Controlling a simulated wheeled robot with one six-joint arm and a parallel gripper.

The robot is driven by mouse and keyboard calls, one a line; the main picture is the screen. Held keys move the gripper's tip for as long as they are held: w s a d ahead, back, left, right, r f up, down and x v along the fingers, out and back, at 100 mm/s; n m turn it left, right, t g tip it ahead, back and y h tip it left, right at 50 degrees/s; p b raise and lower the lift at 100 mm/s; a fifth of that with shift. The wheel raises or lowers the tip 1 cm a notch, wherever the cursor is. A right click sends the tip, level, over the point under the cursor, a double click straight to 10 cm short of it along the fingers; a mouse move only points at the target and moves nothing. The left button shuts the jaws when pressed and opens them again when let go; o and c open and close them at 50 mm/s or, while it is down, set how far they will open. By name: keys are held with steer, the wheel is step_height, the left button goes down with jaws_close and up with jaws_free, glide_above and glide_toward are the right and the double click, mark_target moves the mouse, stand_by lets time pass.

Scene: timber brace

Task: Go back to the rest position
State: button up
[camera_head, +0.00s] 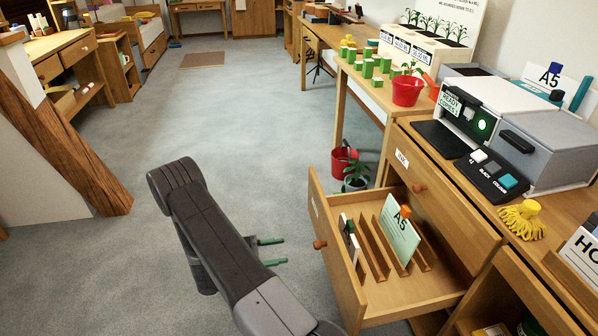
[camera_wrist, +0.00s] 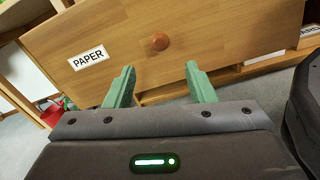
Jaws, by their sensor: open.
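My gripper (camera_head: 272,251) is open and empty, with two green fingers spread apart over the floor, left of the open drawer (camera_head: 355,296). In the wrist view my gripper (camera_wrist: 160,85) points at a wooden drawer front (camera_wrist: 215,40) with a PAPER label (camera_wrist: 88,58) and a round wooden knob (camera_wrist: 159,42). The fingers appear clear of the knob. My dark arm runs across the lower middle of the head view. The drawer stands pulled out and holds a green A5 card (camera_head: 400,232) between wooden dividers.
The desk (camera_head: 440,160) on the right bears a printer (camera_head: 490,110) with a green light and a black button panel (camera_head: 490,175). A red pot (camera_head: 343,160) and a potted plant (camera_head: 356,177) stand on the floor behind the drawer. A slanted timber (camera_head: 65,145) stands at left. The middle floor is clear.

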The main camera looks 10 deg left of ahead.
mark_target(314, 245)
steer(key=b+x, duration=0.1)
steer(key=x, duration=1.2)
steer(key=shift+b, duration=0.35)
steer(key=shift+a, duration=0.1)
